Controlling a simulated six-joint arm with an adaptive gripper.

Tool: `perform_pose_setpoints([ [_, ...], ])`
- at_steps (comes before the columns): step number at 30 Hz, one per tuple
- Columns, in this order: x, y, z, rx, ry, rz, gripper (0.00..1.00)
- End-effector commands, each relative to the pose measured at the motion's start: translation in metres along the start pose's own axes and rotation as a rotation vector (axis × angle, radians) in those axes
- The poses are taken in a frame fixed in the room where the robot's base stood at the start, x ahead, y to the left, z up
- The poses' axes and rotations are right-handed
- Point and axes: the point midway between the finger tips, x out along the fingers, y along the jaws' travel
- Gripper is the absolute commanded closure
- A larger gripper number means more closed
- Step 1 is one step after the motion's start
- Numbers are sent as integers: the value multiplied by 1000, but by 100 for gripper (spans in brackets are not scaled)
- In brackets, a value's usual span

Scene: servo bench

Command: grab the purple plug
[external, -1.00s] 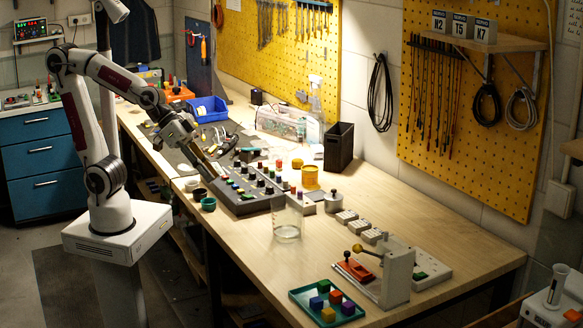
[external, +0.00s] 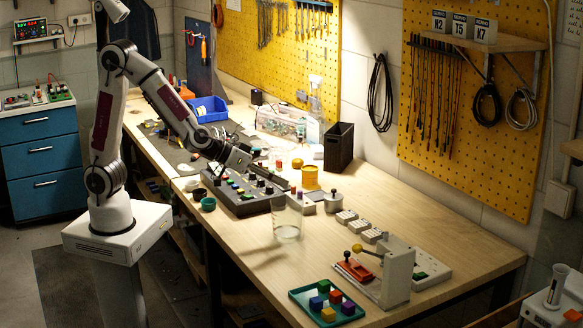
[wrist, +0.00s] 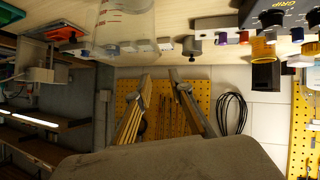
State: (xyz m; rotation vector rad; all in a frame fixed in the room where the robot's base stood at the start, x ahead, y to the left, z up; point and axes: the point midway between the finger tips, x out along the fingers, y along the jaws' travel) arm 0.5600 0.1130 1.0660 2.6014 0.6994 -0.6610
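A small purple piece (wrist: 196,47) shows against a pale block near the top middle of the wrist view. It looks like the purple plug. In the external view a small purple spot (external: 299,195) sits on a grey block right of the dark control panel; I cannot tell surely that it is the same piece. My gripper (external: 276,179) is above the panel's right part in the external view, pointing right and slightly down.
A clear beaker (external: 287,224) stands close in front of the grey block. The dark panel (external: 240,203) with several knobs lies under my arm. A yellow cup (external: 310,178) and a grey weight (external: 333,202) stand nearby. The bench's front middle is clear.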

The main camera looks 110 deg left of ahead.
Motion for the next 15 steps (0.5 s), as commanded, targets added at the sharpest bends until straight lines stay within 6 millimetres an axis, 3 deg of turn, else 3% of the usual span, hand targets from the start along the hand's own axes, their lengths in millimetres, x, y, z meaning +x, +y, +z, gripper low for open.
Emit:
perform_pose_setpoints([
  [6,33,-43,4,-18,65,-170,79],
  [15,54,-100,13,-6,139,-387,79],
])
